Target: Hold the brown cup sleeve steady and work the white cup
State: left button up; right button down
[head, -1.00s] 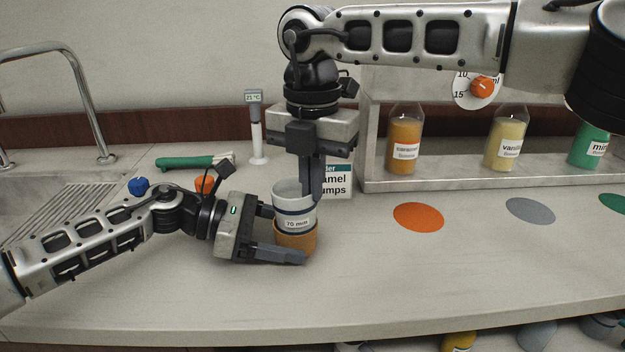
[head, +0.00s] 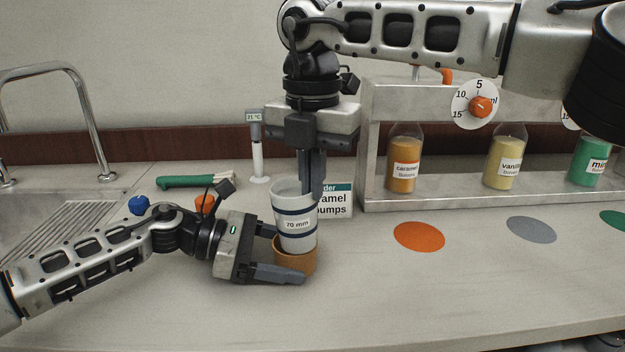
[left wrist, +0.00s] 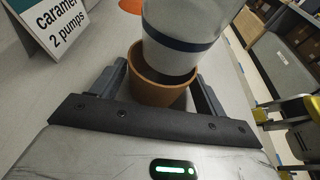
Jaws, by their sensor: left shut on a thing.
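The brown cup sleeve (head: 296,262) stands on the counter between the fingers of my left gripper (head: 287,257), which is shut on it; the sleeve also shows in the left wrist view (left wrist: 156,92). The white cup (head: 294,221), with dark bands and a "70 mm" label, is above the sleeve with its lower end at the sleeve's mouth. In the left wrist view the cup's bottom (left wrist: 178,45) shows over the opening, with part of the sleeve's inside visible. My right gripper (head: 316,196) points down, its fingers closed on the cup's right rim.
An order card (head: 336,201) stands just behind the cup. Behind are a thermometer (head: 257,155) and a green-handled tool (head: 195,181). A metal rack (head: 460,192) with syrup bottles stands right. Orange (head: 419,236) and grey (head: 531,229) discs lie on the counter. The front counter is clear.

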jog(key=shift+d, duration=0.1)
dwell(0.5)
jog(key=shift+r, duration=1.2)
pick_arm(q)
jog(key=o, duration=1.4)
jog(key=shift+c, duration=0.2)
